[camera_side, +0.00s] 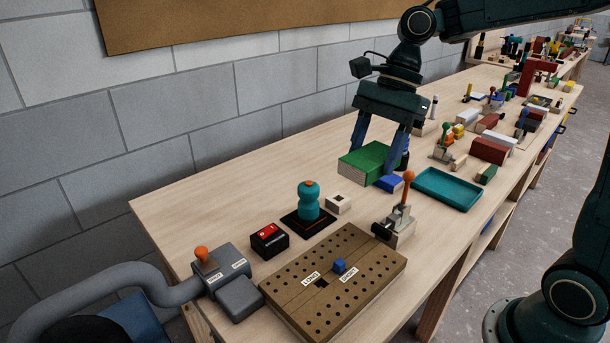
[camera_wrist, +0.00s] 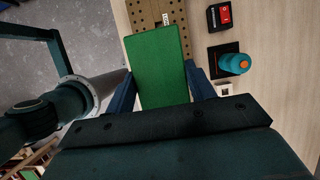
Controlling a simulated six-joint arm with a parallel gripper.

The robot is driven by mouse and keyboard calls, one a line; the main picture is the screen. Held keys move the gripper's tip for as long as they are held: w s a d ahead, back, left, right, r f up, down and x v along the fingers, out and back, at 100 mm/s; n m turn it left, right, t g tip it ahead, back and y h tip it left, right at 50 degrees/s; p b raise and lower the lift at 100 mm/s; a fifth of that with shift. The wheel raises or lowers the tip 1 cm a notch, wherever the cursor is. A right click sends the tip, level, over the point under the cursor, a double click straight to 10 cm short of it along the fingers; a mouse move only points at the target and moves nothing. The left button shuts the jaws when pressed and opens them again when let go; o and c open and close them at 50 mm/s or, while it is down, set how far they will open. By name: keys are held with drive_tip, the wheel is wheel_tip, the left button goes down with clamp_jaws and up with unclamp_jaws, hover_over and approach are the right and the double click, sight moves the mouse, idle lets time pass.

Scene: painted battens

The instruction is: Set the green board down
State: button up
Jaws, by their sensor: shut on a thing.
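The green board (camera_side: 366,162) is a flat block near the middle of the wooden bench in the side view. My gripper (camera_side: 378,152) is over it with its two blue fingers at the board's sides, shut on it. In the wrist view the green board (camera_wrist: 160,66) reaches out between the fingers of my gripper (camera_wrist: 162,86). I cannot tell from these frames whether the board's underside touches the bench.
A blue block (camera_side: 389,183) lies close beside the board. A teal tray (camera_side: 447,189) is to the right, a toggle clamp (camera_side: 402,217) in front. A perforated board (camera_side: 334,283), a teal knob (camera_side: 309,203) and a red-and-black switch box (camera_side: 269,240) stand nearer. The bench's left back is clear.

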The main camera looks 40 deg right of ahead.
drive_tip(key=shift+w, duration=0.1)
drive_tip(key=w+d+f+m+t+h, duration=0.1)
drive_tip(key=w+d+f+m+t, duration=0.15)
drive_tip(key=w+d+m, duration=0.7)
drive_tip(key=m+t+h, duration=0.2)
drive_tip(key=m+h, duration=0.1)
drive_tip(key=m, duration=0.6)
hover_over(357, 191)
drive_tip(key=s, duration=0.1)
wheel_tip(357, 191, down, 2)
drive_tip(key=shift+s+f+n, duration=0.1)
drive_tip(key=shift+s+n, duration=0.05)
drive_tip(key=shift+n, duration=0.1)
drive_tip(key=shift+f, duration=0.1)
wheel_tip(357, 191, down, 20)
drive_tip(key=shift+r, duration=0.1)
drive_tip(key=o, duration=1)
